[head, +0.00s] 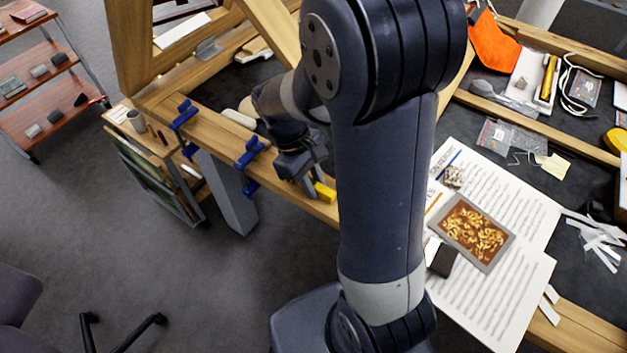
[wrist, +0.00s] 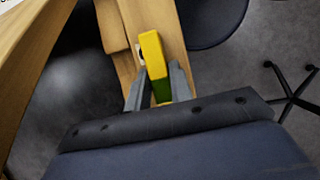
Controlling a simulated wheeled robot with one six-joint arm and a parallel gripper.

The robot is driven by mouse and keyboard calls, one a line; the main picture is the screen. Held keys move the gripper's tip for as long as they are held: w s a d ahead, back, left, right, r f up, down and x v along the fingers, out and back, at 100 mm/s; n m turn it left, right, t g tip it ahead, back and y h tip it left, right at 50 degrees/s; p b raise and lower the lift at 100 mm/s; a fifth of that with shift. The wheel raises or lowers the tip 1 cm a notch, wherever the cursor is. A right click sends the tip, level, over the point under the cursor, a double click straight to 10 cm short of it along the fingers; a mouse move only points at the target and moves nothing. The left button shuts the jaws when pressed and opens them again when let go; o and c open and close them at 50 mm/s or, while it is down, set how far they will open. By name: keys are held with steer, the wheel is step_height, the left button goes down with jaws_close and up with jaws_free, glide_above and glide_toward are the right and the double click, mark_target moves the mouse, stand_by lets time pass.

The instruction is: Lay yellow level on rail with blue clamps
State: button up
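The yellow level (head: 325,192) is a small bar, partly hidden by my gripper and arm in the head view. In the wrist view the yellow level (wrist: 152,58) sits between my two fingers, with a greenish lower part. My gripper (head: 309,183) appears shut on it, with a finger against each side in the wrist view (wrist: 158,86). The level is over the wooden rail (head: 218,126); I cannot tell if it touches the wood. Blue clamps (head: 184,114) (head: 250,153) grip this rail, to the left of my gripper.
At right, sheet music (head: 500,290) and a framed gilt fragment (head: 477,233) lie on the dark worktop. An orange cloth (head: 493,43) and a tool tray (head: 533,78) are behind. A red shelf cart (head: 50,85) stands at far left. Open floor lies in front of the rail.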

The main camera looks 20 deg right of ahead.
mark_target(319, 186)
steer(key=o, duration=0.3)
steer(key=v, duration=1.2)
steer(key=x, duration=1.1)
steer(key=shift+s+d+f, duration=0.1)
steer(key=shift+s+f, duration=0.05)
steer(key=shift+f, duration=0.1)
steer(key=shift+r, duration=1.5)
